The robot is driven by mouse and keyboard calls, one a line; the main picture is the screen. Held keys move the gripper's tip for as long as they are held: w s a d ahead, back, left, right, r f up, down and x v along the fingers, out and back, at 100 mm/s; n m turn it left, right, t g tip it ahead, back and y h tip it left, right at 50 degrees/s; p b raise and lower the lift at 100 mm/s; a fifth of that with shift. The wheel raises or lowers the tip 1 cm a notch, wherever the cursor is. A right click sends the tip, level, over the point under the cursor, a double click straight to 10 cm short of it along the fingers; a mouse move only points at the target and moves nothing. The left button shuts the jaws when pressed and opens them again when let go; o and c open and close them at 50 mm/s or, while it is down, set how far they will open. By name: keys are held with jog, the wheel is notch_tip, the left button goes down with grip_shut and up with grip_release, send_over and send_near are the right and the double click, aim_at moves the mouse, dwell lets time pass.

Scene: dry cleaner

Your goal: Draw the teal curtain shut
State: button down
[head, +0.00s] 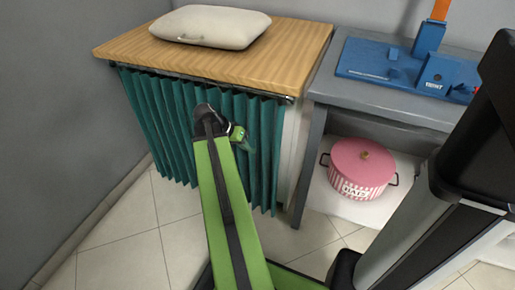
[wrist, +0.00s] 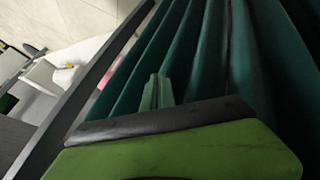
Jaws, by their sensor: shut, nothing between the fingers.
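The teal curtain (head: 170,125) hangs in folds from a dark rod (head: 200,80) under the wooden counter top. It spans nearly the whole front, from the left end to close to the right end. A narrow pale strip (head: 289,145) shows right of its edge. My gripper (head: 240,137) is in front of the right part of the curtain, partly hidden by my arm. In the wrist view my gripper (wrist: 156,92) is shut and empty, its fingers close to the curtain folds (wrist: 200,60). Whether they touch the cloth I cannot tell.
A pale cushion-like bag (head: 210,27) lies on the counter top (head: 280,50). To the right, a grey table (head: 385,100) holds a blue device (head: 385,62). A pink striped pot (head: 362,170) stands on its lower shelf. A grey wall (head: 60,100) bounds the left. Tiled floor is clear in front.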

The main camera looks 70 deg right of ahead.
jog(key=p+v, duration=0.5)
jog(key=v, duration=0.4)
jog(key=shift+s+r, duration=0.2)
jog(key=shift+s, duration=0.05)
jog(key=shift+a, duration=0.1)
